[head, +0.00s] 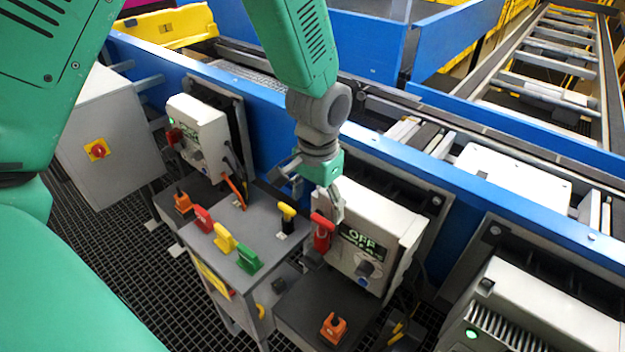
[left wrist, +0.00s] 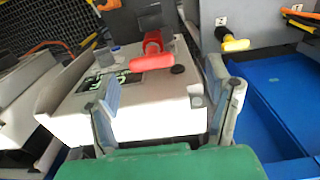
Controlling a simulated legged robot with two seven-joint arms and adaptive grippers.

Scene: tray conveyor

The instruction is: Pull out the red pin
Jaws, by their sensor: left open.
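A red pin (head: 322,232) with a T-shaped handle sits at the left side of a light grey box (head: 390,225) whose display reads "OFF". My left gripper (head: 310,194) is above that box, open and empty, close to the red handle. In the left wrist view the red handle (left wrist: 152,59) lies beyond and between the spread fingers (left wrist: 170,90), apart from both. The pin's shaft is mostly hidden. My right gripper does not show in either view.
A grey stand (head: 230,237) beside the box holds red (head: 203,219), yellow (head: 224,238) and green (head: 249,259) handles. A yellow-handled piece (head: 288,211) stands near the gripper. An orange handle (head: 333,328) is below the box. The blue conveyor rail (head: 455,172) runs behind.

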